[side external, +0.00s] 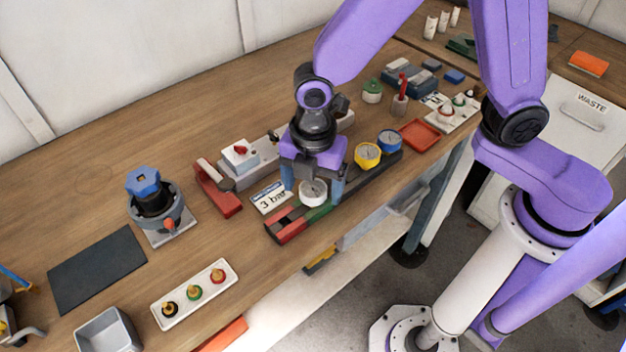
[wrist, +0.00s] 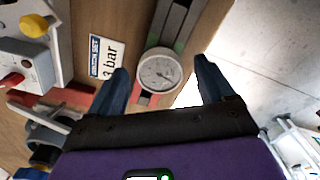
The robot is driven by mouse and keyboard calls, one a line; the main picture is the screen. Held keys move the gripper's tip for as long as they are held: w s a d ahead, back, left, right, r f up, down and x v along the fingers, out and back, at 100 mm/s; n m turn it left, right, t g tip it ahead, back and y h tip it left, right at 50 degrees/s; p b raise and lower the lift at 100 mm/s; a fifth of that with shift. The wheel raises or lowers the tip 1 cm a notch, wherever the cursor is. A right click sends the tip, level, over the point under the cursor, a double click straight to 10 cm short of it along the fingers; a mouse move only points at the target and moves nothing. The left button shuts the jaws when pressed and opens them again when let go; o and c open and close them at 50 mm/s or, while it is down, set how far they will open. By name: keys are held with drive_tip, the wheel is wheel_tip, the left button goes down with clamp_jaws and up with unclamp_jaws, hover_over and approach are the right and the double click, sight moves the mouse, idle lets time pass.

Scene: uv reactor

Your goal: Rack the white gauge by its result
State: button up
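The white gauge (side external: 313,192) is a round dial over the long dark rail (side external: 350,182), at the rail's green and red sections. In the wrist view the gauge (wrist: 158,70) lies between my two fingers, with a gap on each side. My gripper (side external: 314,194) points down, open, with one finger either side of the gauge; it also shows open in the wrist view (wrist: 162,82). I cannot tell whether the gauge's lower part is seated in the rail. A yellow gauge (side external: 367,155) and a blue gauge (side external: 390,142) stand farther along the rail.
A blue-knobbed unit (side external: 150,195), a dark mat (side external: 97,269) and a white tray of fittings (side external: 195,292) are at left. A red tray (side external: 419,134) is beyond the rail.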

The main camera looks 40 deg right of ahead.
sight(313, 188)
wheel_tip(313, 188, up, 18)
drive_tip(key=shift+f, duration=0.25)
idle(0.5)
drive_tip(key=s+d+f+m, duration=0.4)
drive_tip(key=s+d, duration=0.3)
drive_tip(key=d, duration=0.3)
drive_tip(key=s+d+f+m, duration=0.4)
drive_tip(key=s+d+m, duration=0.3)
drive_tip(key=d, duration=0.3)
drive_tip(key=shift+s, duration=0.55)
drive_tip(key=shift+d, duration=0.1)
